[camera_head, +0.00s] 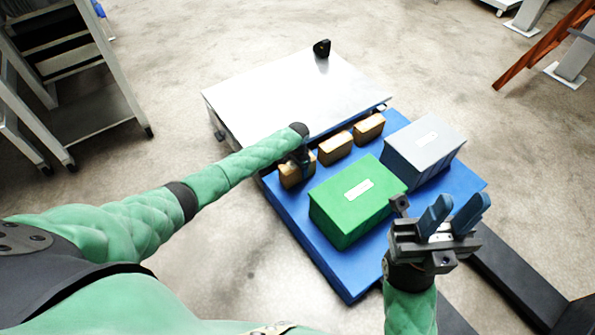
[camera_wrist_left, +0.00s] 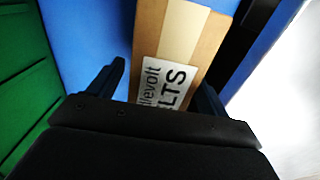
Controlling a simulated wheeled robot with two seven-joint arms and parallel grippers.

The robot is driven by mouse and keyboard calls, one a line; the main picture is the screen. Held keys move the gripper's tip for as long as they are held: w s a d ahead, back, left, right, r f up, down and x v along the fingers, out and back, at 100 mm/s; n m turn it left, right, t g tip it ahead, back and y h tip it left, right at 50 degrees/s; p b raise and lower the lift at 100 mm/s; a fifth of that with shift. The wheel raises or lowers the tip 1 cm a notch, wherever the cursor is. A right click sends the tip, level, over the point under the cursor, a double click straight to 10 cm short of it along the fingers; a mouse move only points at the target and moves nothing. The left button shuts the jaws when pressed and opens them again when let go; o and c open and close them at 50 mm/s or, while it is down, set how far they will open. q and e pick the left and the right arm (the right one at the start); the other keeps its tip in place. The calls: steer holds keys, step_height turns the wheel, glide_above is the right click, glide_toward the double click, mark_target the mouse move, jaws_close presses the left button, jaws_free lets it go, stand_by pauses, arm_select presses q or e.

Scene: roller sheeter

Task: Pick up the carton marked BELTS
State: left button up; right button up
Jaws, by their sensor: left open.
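The BELTS carton (camera_head: 291,178) is a small brown box on the blue platform, leftmost of three cartons in a row. Its top tape and part of a white label ending in "LTS" show in the left wrist view (camera_wrist_left: 187,40). My left gripper (camera_head: 300,158) is over this carton and partly hides it. In the left wrist view its open fingers (camera_wrist_left: 160,82) stand on either side of the carton's labelled end, and I cannot tell whether they touch it. My right gripper (camera_head: 455,210) is open and empty, in front of the grey box.
Two more brown cartons (camera_head: 335,147) (camera_head: 369,127) stand beside it. A green box (camera_head: 350,205) and a grey box (camera_head: 425,150) share the blue platform (camera_head: 335,270). A pale metal-topped cart (camera_head: 270,95) stands behind. Grey shelving (camera_head: 85,90) is at left.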

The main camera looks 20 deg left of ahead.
arm_select(q)
steer(key=c, duration=1.4)
